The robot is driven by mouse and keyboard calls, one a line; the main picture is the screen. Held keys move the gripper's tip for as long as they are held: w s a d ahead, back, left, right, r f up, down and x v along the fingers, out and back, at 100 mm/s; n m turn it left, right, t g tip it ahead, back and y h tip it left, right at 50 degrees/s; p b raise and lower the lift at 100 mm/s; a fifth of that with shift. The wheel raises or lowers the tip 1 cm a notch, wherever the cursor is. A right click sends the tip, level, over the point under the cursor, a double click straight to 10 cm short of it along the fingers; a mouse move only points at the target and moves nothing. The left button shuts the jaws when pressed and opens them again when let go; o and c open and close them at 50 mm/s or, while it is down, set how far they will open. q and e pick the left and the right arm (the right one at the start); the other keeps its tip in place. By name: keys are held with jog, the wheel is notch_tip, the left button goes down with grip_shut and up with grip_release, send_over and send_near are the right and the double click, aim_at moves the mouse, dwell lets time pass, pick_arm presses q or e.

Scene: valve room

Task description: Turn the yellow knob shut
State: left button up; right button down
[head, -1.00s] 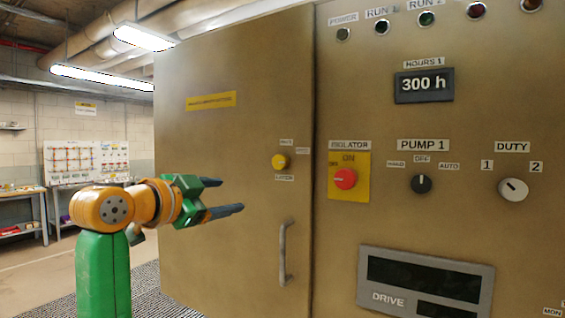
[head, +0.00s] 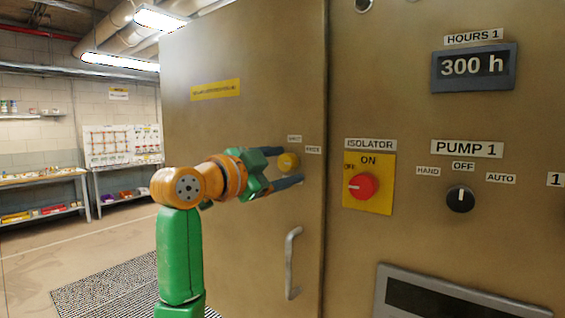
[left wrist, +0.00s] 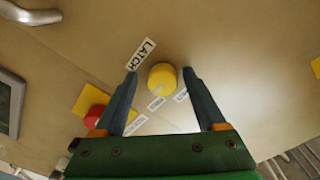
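The yellow knob (head: 289,162) is round and sits on the tan cabinet door, with small white labels around it. In the left wrist view the yellow knob (left wrist: 162,77) shows between and just beyond the fingertips, with a label reading LATCH beside it. My left gripper (head: 284,168) is open, its dark fingers pointing at the door on either side of the knob. In the left wrist view the left gripper (left wrist: 160,73) has a clear gap between each finger and the knob. My right gripper is not in view.
A vertical door handle (head: 292,262) stands below the knob. To the right are a red isolator switch (head: 363,186) on a yellow plate and a black pump switch (head: 460,199). Shelves (head: 40,195) stand far left; open floor lies before them.

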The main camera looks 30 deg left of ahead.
pick_arm(q)
jog(key=c, duration=0.4)
jog(key=shift+s+a+r, duration=0.15)
jog(key=shift+s+a, duration=0.05)
jog(key=shift+s, duration=0.2)
grip_shut()
jog(key=shift+w, duration=0.1)
